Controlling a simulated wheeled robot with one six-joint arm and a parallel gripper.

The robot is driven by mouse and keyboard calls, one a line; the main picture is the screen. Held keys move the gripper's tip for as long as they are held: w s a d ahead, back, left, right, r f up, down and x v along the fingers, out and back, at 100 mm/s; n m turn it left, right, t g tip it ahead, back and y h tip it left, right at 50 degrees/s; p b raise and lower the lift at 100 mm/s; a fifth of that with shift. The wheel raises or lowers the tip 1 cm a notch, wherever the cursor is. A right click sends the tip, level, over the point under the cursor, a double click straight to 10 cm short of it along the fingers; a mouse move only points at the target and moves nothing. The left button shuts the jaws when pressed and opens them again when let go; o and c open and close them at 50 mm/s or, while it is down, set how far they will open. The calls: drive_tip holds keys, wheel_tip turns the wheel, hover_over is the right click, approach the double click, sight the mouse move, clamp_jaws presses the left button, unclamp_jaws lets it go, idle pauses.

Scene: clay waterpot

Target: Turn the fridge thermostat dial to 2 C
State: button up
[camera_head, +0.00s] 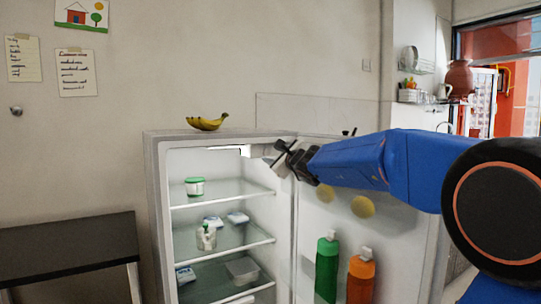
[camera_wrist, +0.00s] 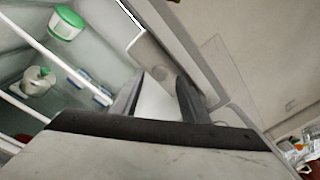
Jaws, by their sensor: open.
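The fridge (camera_head: 158,210) stands open, its door (camera_head: 312,240) swung out to the right with bottles on the inside. A pale grey housing (camera_head: 260,151) sits at the top right of the interior, beside a bright light strip. My gripper (camera_head: 284,160) is at the upper right of the fridge opening, in front of the housing. In the wrist view my gripper (camera_wrist: 160,92) has its two dark fingers apart, with only a pale surface between them. A greyish part (camera_wrist: 152,58) lies just beyond the fingertips. I cannot make out the dial's marks or setting.
Glass shelves (camera_head: 225,197) hold a green-lidded tub (camera_head: 194,187) and several small containers. Bananas (camera_head: 208,122) lie on the fridge top. A green bottle (camera_head: 327,268) and an orange bottle (camera_head: 361,278) stand in the door. A dark table (camera_head: 65,245) is at left.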

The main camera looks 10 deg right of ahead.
sight(267, 153)
drive_tip(key=shift+x, duration=1.2)
clamp_jaws()
